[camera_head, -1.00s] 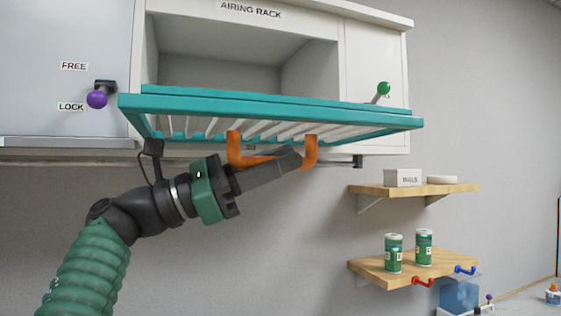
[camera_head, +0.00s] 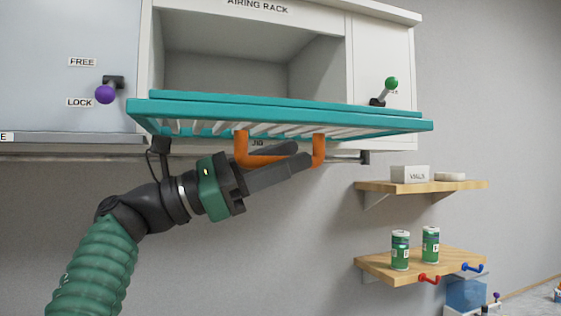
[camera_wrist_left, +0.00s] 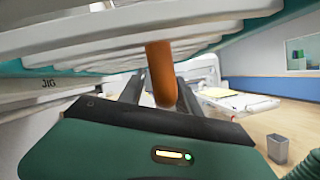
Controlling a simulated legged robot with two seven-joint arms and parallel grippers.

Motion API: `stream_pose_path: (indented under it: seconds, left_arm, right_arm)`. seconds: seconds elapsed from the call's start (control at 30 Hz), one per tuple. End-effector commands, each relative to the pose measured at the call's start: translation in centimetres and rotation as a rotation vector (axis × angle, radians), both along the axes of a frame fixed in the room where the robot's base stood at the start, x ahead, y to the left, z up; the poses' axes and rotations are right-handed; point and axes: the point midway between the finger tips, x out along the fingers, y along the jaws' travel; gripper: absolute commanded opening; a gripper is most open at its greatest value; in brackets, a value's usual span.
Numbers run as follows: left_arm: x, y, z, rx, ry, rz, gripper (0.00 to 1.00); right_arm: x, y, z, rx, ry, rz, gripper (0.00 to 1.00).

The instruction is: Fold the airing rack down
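The airing rack (camera_head: 280,117) is a teal frame with white slats. It stands out nearly level from the open white cabinet. An orange U-shaped handle (camera_head: 241,149) hangs under its front. My left gripper (camera_head: 304,160) is under the rack at the handle, its two fingers spread apart with the handle's lower bar between them. In the left wrist view the orange handle (camera_wrist_left: 160,72) shows between the dark fingers, with gaps beside it, so the gripper looks open around it. A purple-knobbed lever (camera_head: 105,94) sits by the LOCK label, and a green-knobbed lever (camera_head: 391,84) is at right. My right gripper is not in view.
A wooden shelf (camera_head: 450,187) with a white box and a dish is at right. A lower shelf (camera_head: 385,272) holds two green cans (camera_head: 400,250) and has red and blue hooks. The wall below the rack is clear.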

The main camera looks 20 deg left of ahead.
Motion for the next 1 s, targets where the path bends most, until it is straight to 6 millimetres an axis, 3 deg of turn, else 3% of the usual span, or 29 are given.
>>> stream_pose_path:
  seconds: [0.27,0.7,0.83,1.0]
  left_arm:
    - [-0.5,1.3,-0.9,0.001,0.000,0.003,0.40]
    - [-5.0,11.6,-5.3,0.000,0.002,0.005,0.40]
    - [-6.0,13.6,-5.9,-0.001,0.002,0.004,0.40]
    - [-6.4,14.4,-6.2,0.000,0.001,0.001,0.40]
  right_arm:
    - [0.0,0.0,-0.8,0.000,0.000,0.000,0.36]
    - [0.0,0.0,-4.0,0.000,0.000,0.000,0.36]
    - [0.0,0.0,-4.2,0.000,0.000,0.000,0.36]
    - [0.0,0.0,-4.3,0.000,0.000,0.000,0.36]
